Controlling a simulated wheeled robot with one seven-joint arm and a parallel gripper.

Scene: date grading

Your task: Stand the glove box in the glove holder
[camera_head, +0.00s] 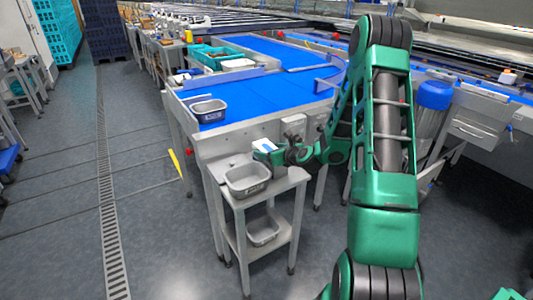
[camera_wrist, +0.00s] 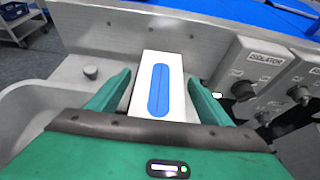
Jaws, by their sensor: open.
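The glove box is white with a blue oval panel. In the wrist view the glove box (camera_wrist: 173,60) lies between my two green fingers, with a gap on each side near the fingertips. My gripper (camera_wrist: 160,77) is open around it. In the head view the glove box (camera_head: 266,145) shows as a small white and blue patch at my gripper (camera_head: 262,150), beside the grey end panel of the blue belt. I cannot make out the glove holder; the box and my gripper may hide it. Whether the box rests in it cannot be told.
A small steel stand holds a grey tub (camera_head: 247,179) on top and another tub (camera_head: 263,231) below. A third tub (camera_head: 208,110) is on the blue belt (camera_head: 265,92). An isolator switch box (camera_wrist: 262,65) is close right of my gripper.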

